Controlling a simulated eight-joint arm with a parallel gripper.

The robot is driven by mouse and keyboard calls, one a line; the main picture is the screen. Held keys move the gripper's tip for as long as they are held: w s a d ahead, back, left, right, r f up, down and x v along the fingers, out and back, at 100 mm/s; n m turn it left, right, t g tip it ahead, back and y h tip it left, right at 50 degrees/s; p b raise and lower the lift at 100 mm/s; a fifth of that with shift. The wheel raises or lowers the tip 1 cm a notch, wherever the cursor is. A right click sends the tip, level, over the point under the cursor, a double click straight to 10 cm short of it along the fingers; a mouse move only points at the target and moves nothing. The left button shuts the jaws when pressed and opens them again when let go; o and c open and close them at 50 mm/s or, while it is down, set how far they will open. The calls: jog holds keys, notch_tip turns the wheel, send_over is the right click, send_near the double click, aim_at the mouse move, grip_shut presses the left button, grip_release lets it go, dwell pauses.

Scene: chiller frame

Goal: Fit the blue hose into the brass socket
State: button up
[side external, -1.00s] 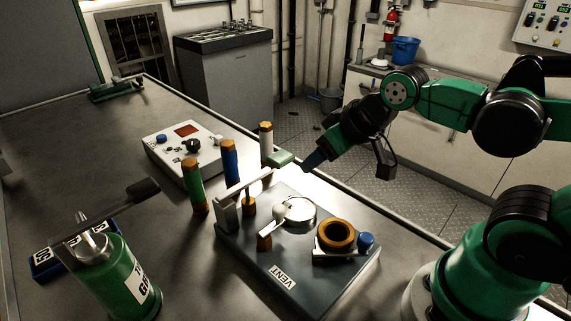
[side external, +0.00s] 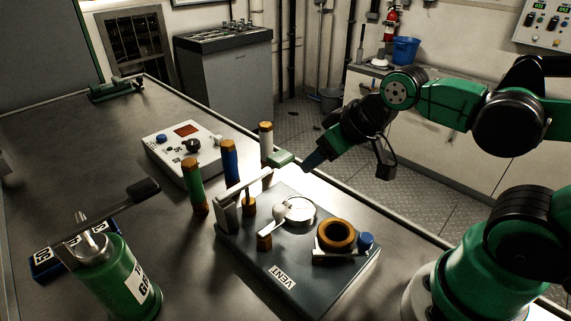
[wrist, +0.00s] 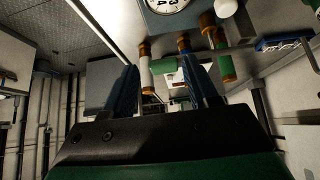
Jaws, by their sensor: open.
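The blue hose (side external: 230,163) is a short upright cylinder with brass-coloured ends, standing on the bench between a green hose (side external: 194,187) and a white hose (side external: 266,143). The brass socket (side external: 336,236) is a thick ring, apparently the one on the dark base plate, facing up with a dark, empty opening. My gripper (side external: 311,161) is apart from the hoses, above the bench's far edge and to the right of the white hose. In the wrist view my gripper (wrist: 165,88) has its two blue fingers spread with nothing held. The blue hose (wrist: 184,43) shows beyond the fingers, partly hidden.
The dark VENT plate (side external: 265,262) carries a gauge (side external: 301,211), a lever handle and a blue knob (side external: 366,240). A white control box (side external: 183,150) stands behind the hoses. A green gas cylinder (side external: 118,275) with a lever stands front left. The bench's left middle is clear.

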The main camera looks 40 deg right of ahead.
jog(key=o, duration=0.4)
jog(key=n+g+y, duration=0.1)
jog(key=n+g, duration=0.2)
jog(key=n, duration=0.2)
send_near(226, 157)
jog(key=s+d, duration=0.2)
jog(key=s, duration=0.1)
jog(key=s+d, duration=0.1)
jog(key=shift+s+f, duration=0.1)
jog(key=shift+s, duration=0.3)
jog(key=w+f+n, duration=0.1)
jog(key=w, duration=0.1)
jog(key=w+a+f+n+g+y, duration=0.1)
jog(key=w, duration=0.2)
jog(key=w+f+n, duration=0.2)
jog(key=w, duration=0.1)
jog(key=shift+a+g, duration=0.3)
jog(key=shift+a, duration=0.05)
jog(key=shift+w+a+f, duration=0.15)
jog(key=shift+w+f, duration=0.15)
jog(key=shift+f, duration=0.2)
jog(key=shift+x, duration=2.6)
